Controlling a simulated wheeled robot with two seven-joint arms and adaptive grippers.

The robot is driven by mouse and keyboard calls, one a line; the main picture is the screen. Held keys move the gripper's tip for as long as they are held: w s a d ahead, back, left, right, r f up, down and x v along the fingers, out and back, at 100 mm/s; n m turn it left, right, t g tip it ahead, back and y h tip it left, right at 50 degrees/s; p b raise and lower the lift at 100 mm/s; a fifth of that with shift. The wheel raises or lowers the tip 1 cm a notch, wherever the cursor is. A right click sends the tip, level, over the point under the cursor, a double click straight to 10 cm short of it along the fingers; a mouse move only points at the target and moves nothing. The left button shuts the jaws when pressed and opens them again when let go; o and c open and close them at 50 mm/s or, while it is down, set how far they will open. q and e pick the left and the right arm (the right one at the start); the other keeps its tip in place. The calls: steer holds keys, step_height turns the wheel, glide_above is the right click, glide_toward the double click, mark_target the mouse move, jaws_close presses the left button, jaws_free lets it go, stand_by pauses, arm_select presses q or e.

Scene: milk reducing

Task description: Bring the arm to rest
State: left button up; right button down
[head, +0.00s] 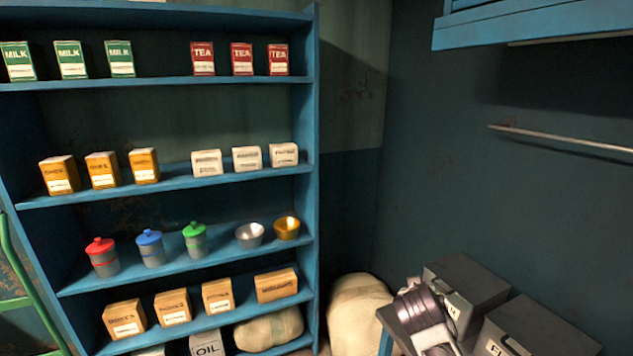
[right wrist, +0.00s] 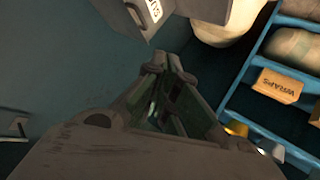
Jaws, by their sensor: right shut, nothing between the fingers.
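My right gripper (right wrist: 168,68) is shut and empty in the right wrist view, its fingertips close together in open air. Part of my right arm shows at the lower right of the head view, in front of the grey boxes; the fingers cannot be made out there. My left gripper is in neither view. Green and white milk cartons (head: 71,60) stand in a row at the left of the top shelf, with red tea boxes (head: 242,59) to their right.
A blue shelf unit (head: 313,190) holds boxes, lidded jars (head: 151,249) and bowls (head: 250,236). Grey lidded boxes (head: 468,285) stand at the lower right, close to my right arm. A pale sack (head: 357,310) sits on the floor beside the shelf. A rail (head: 560,138) crosses the right wall.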

steer(key=s+a+f+n+g+y, duration=0.1)
steer(key=s+a+f+g+y, duration=0.1)
steer(key=s+f, duration=0.6)
steer(key=s+a+f+g+y, duration=0.15)
steer(key=s+f, duration=0.25)
steer(key=s, duration=0.7)
steer(key=s+a+f+n+g+y, duration=0.1)
steer(key=s+f+g+y, duration=0.15)
steer(key=s+f, duration=0.55)
steer(key=s+f+g+h, duration=0.1)
steer(key=s+f+g, duration=0.15)
steer(key=f, duration=2.75)
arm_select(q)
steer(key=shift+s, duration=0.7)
arm_select(e)
steer(key=s+d+f, duration=0.3)
steer(key=s+f, duration=0.7)
steer(key=s, duration=0.1)
steer(key=s+d+f, duration=0.4)
steer(key=s+f, duration=0.6)
steer(key=s, duration=0.1)
steer(key=shift+s+f+n, duration=0.25)
steer(key=shift+f+n, duration=0.05)
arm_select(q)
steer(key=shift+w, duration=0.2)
arm_select(e)
steer(key=shift+d, duration=0.1)
